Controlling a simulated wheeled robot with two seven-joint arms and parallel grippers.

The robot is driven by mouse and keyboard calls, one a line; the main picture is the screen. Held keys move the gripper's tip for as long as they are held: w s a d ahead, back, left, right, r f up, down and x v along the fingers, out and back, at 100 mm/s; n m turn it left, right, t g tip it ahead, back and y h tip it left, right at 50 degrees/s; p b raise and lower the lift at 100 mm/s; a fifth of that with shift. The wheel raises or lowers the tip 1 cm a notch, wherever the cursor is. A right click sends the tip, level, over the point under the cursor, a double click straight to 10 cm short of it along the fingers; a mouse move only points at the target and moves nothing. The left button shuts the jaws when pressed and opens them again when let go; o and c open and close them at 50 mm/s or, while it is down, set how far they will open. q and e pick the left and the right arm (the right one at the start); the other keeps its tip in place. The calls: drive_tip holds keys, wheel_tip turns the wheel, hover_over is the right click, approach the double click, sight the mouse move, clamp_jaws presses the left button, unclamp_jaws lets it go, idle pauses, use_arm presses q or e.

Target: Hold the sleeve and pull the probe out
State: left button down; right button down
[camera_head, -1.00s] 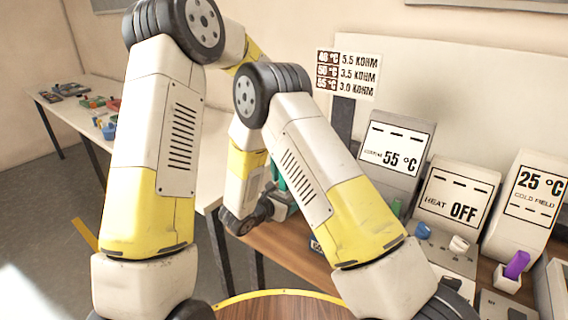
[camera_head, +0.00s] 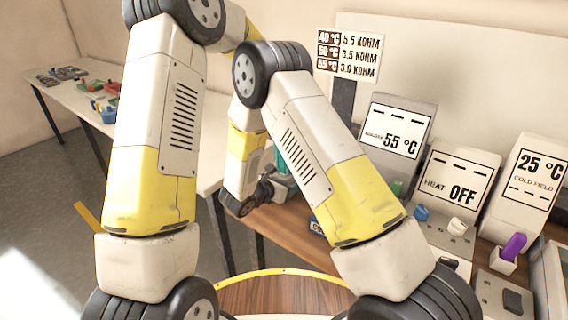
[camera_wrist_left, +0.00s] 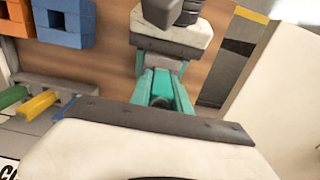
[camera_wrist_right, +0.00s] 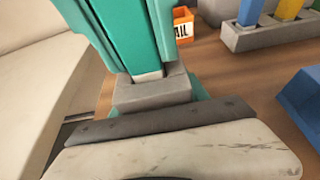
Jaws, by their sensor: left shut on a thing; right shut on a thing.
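My left gripper (camera_wrist_left: 162,88) shows in the left wrist view as teal fingers that look shut, pointing toward the grey and white end of my other arm. My right gripper (camera_wrist_right: 140,40) fills the upper left of the right wrist view, with large teal fingers beyond a grey block. The two grippers face each other closely over the brown table. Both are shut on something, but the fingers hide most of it. I cannot make out which parts are sleeve and probe. In the head view my forearms cover the gripping area, with only a little teal showing.
A rack (camera_wrist_right: 260,35) holds blue, yellow and green pieces. An orange bin (camera_wrist_right: 183,24) stands near the fingers, and a blue block (camera_wrist_right: 302,95) is at right. Display units read 55 °C (camera_head: 398,135), HEAT OFF (camera_head: 458,188) and 25 °C (camera_head: 535,175). A purple piece (camera_head: 514,246) stands in a white holder.

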use_arm(q)
drive_tip(key=shift+r, duration=0.15)
idle(0.3)
drive_tip(key=shift+r, duration=3.65)
use_arm(e)
drive_tip(key=shift+c, duration=2.4)
unclamp_jaws()
drive_tip(key=shift+a, duration=0.1)
